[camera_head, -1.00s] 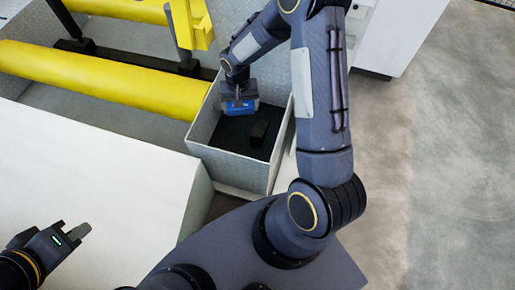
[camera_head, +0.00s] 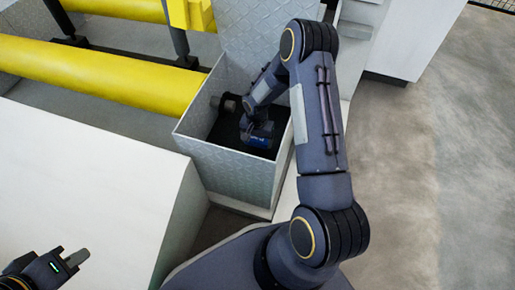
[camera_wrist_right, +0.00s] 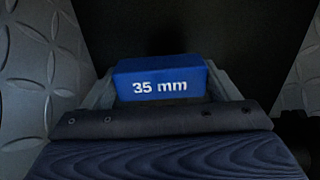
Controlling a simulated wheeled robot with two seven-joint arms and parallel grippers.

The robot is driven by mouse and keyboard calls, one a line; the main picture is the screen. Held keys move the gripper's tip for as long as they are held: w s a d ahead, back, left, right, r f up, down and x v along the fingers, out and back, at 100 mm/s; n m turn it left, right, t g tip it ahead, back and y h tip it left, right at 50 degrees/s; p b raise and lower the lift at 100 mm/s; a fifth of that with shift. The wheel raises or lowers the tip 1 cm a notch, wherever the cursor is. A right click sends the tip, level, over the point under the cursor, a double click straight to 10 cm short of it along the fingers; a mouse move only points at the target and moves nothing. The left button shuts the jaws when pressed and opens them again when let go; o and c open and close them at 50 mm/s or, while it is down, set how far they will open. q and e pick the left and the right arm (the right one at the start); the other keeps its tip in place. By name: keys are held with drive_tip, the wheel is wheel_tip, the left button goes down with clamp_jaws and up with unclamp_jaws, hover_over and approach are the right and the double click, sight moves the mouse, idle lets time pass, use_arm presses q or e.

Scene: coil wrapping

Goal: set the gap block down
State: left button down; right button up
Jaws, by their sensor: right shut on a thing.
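The gap block is blue and marked "35 mm" in the right wrist view (camera_wrist_right: 162,82). My right gripper (camera_wrist_right: 165,92) is shut on it, with a finger at each side. In the head view the block (camera_head: 259,141) is down inside the open metal box (camera_head: 232,172), near the dark floor. I cannot tell whether it touches the floor. My right gripper (camera_head: 257,127) reaches in from above and is partly hidden by its arm. My left gripper (camera_head: 76,259) is at the lower left, away from the box; its finger gap is not clear.
The box's patterned walls stand close around my right gripper. Yellow rollers (camera_head: 105,76) lie left of the box. A large white surface (camera_head: 90,180) is at the left front. Grey floor (camera_head: 410,190) is open at the right.

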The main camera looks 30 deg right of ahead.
sight(257, 151)
wheel_tip(257, 151, down, 5)
drive_tip(key=shift+f+b, duration=0.1)
drive_tip(key=shift+b, duration=0.8)
drive_tip(key=shift+f, duration=0.1)
drive_tip(key=o, duration=0.9)
drive_tip(key=shift+o, duration=0.2)
drive_tip(key=shift+r, duration=0.2)
